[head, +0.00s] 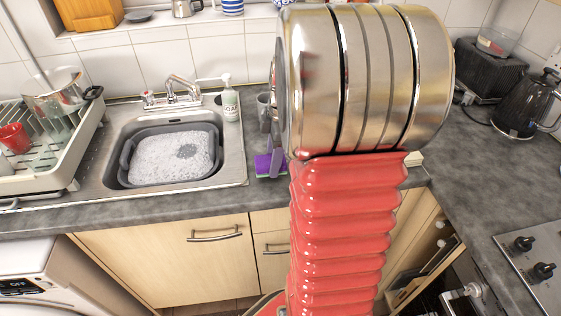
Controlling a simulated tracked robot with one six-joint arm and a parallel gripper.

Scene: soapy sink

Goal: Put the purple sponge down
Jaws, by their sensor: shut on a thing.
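The purple sponge (263,165), with a green strip along its lower edge, is just right of the sink over the grey worktop. My gripper (274,149) shows only in part, left of my large metal and red arm, which hides the rest of it. It is shut on the sponge from above. I cannot tell whether the sponge touches the worktop.
The sink (115,180) holds a grey basin (125,160) of foamy water. A soap bottle (231,104) stands behind its right edge, beside the tap (182,88). A dish rack (88,125) with a pot (57,92) and red mug (14,138) is left. A kettle (522,105) and toaster (488,70) are right.

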